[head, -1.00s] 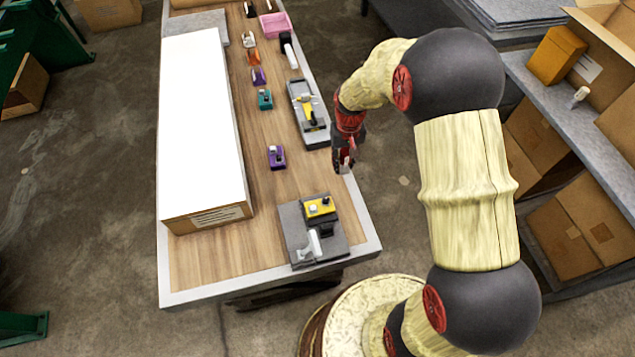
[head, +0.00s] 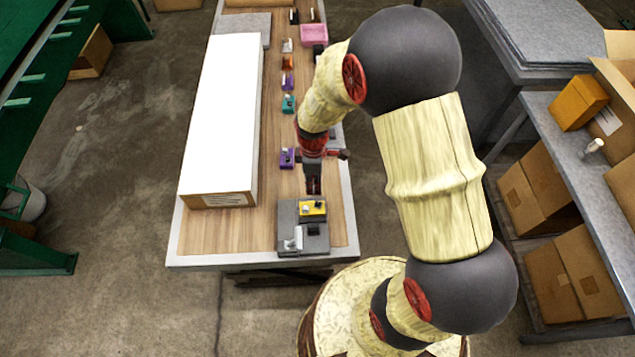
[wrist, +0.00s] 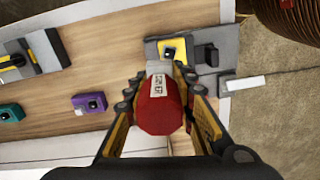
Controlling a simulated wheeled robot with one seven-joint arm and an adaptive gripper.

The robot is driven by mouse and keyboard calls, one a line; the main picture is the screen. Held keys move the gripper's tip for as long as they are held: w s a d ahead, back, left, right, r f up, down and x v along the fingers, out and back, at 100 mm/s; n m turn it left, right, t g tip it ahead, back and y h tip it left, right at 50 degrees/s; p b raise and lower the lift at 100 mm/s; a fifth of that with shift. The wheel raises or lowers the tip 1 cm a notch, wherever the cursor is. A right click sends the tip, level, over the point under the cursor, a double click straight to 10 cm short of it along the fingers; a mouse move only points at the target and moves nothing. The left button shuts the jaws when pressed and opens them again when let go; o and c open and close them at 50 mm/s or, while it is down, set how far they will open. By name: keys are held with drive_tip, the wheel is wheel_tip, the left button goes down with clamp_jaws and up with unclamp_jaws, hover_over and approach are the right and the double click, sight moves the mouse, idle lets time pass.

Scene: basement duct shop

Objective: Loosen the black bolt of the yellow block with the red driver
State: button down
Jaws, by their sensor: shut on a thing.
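The yellow block (head: 307,213) sits on a dark grey base plate (head: 287,216) at the table's near end. Its black bolt (head: 318,205) stands on top, beside a white piece. The wrist view also shows the yellow block (wrist: 179,43) with the black bolt (wrist: 169,53). My gripper (head: 313,187) is over the table, just behind the yellow block in the head view. It is shut on the red driver (wrist: 160,113), whose handle with a white label fills the space between the fingers. The driver's tip is hidden, so I cannot tell whether it touches anything.
A long white-topped box (head: 222,120) lies along the table's left side. A purple block (head: 287,158) and a teal block (head: 288,104) stand behind my gripper. A white-handled piece (head: 296,240) stands on the plate's front. Bare wood lies left of the plate.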

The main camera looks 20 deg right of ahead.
sight(318, 204)
drive_tip(key=n, duration=0.3)
drive_tip(key=s+n, duration=0.1)
drive_tip(key=n, duration=0.3)
drive_tip(key=s+n+p, duration=0.1)
drive_tip(key=n, duration=0.2)
drive_tip(key=shift+s+r, duration=0.1)
drive_tip(key=shift+s, duration=0.15)
drive_tip(key=n, duration=0.4)
drive_tip(key=shift+n, duration=0.3)
drive_tip(key=shift+f+b, duration=1.85)
drive_tip(key=shift+f, duration=0.85)
drive_tip(key=shift+f+b, duration=0.55)
drive_tip(key=shift+f, duration=0.35)
drive_tip(key=shift+d+n, duration=0.1)
drive_tip(key=shift+n, duration=1.6)
